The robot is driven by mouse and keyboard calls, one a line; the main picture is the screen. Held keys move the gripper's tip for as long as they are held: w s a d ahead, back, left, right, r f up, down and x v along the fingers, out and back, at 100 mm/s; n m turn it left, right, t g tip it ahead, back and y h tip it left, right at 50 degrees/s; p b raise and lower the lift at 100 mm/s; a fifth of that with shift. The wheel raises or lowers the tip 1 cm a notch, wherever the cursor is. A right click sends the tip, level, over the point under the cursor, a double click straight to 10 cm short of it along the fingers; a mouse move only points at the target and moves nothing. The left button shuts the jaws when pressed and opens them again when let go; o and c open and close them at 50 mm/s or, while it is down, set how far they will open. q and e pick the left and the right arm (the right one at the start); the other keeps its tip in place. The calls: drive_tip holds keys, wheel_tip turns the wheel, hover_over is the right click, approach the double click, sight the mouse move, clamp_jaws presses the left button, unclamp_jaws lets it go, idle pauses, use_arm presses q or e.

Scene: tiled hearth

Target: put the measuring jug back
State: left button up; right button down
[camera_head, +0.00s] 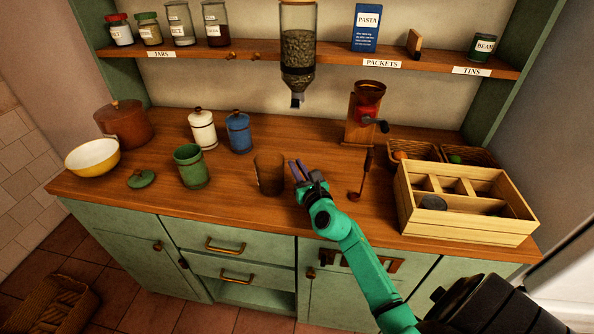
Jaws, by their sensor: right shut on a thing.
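The measuring jug (269,174) is a see-through, brownish-looking vessel, upright over the middle of the wooden counter. Its base is at or very near the counter top; I cannot tell if they touch. My right gripper (297,171), on the green arm from the lower right, is at the jug's right side and shut on it. The grip point itself is small and partly hidden by the fingers. My left gripper is not in view.
A green canister (190,167) stands left of the jug, its lid (141,179) beside it. White (202,130) and blue (238,133) canisters stand behind. A dispenser (298,50) hangs above. A grinder (364,112) and wooden divided box (466,226) are right. The shelf (340,57) has labelled sections.

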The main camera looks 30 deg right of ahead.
drive_tip(key=c, duration=0.9)
unclamp_jaws()
drive_tip(key=shift+f, duration=0.1)
drive_tip(key=shift+r, duration=0.3)
drive_tip(key=s, duration=0.3)
drive_tip(key=s+a+b, duration=0.1)
drive_tip(key=s, duration=0.3)
drive_tip(key=s+a, duration=0.1)
drive_tip(key=s, duration=0.3)
drive_tip(key=shift+s+a+f+b, duration=0.1)
drive_tip(key=shift+s+a+b, duration=0.05)
drive_tip(key=shift+b, duration=0.2)
drive_tip(key=shift+s, duration=0.3)
